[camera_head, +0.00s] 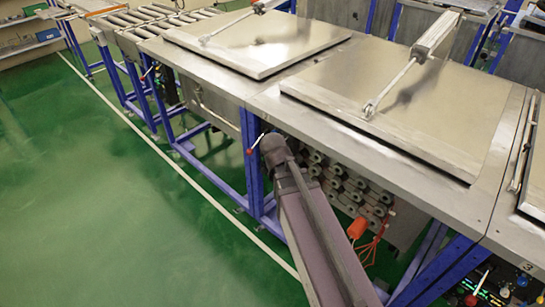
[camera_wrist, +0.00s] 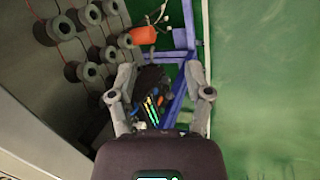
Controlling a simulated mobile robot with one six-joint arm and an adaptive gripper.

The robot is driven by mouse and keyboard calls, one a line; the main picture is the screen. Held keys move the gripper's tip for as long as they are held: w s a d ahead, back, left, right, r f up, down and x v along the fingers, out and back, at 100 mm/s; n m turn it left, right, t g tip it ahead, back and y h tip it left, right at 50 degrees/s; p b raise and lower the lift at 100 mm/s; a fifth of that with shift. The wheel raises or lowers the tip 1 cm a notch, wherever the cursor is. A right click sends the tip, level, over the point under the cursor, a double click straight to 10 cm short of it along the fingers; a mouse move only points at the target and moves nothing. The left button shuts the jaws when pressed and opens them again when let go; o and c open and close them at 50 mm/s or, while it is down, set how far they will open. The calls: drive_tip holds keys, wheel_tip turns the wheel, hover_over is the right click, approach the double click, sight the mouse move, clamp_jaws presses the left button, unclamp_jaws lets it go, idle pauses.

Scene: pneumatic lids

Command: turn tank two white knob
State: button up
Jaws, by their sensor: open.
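In the wrist view my gripper (camera_wrist: 160,94) is open, its two fingers spread wide with nothing between the tips. Beyond the fingers is a dark unit with bright coloured strips (camera_wrist: 150,105), partly hidden by my gripper body. In the head view tank lids (camera_head: 395,110) lie shut on the steel bench, and my arm hides part of the bench front. I cannot pick out tank two's white knob in either view.
Cylindrical fittings (camera_wrist: 85,72) with red lines cover the panel under the bench. An orange part (camera_wrist: 143,35) with cables hangs by blue frame legs (camera_wrist: 185,60). A lit control panel (camera_head: 515,287) is at bottom right. Green floor (camera_head: 110,200) is clear at left.

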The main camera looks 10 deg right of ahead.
drive_tip(key=w+f+n+t+h+b, duration=0.2)
drive_tip(key=w+f+n+h+b, duration=0.25)
drive_tip(key=w+b, duration=0.2)
drive_tip(key=w+a+f+n+t+h+b, duration=0.2)
drive_tip(key=w+a+n+t+h+b, duration=0.4)
drive_tip(key=w+a+n+b, duration=0.3)
drive_tip(key=a+n+t+b, duration=0.1)
drive_tip(key=a+n+b, duration=0.2)
drive_tip(key=b, duration=0.3)
drive_tip(key=shift+w+a+n+t+b, duration=0.2)
drive_tip(key=shift+a+n+t+b, duration=0.15)
drive_tip(key=shift+n+b, duration=0.1)
drive_tip(key=shift+d, duration=0.15)
drive_tip(key=shift+x, duration=6.8)
drive_tip(key=shift+c, duration=0.3)
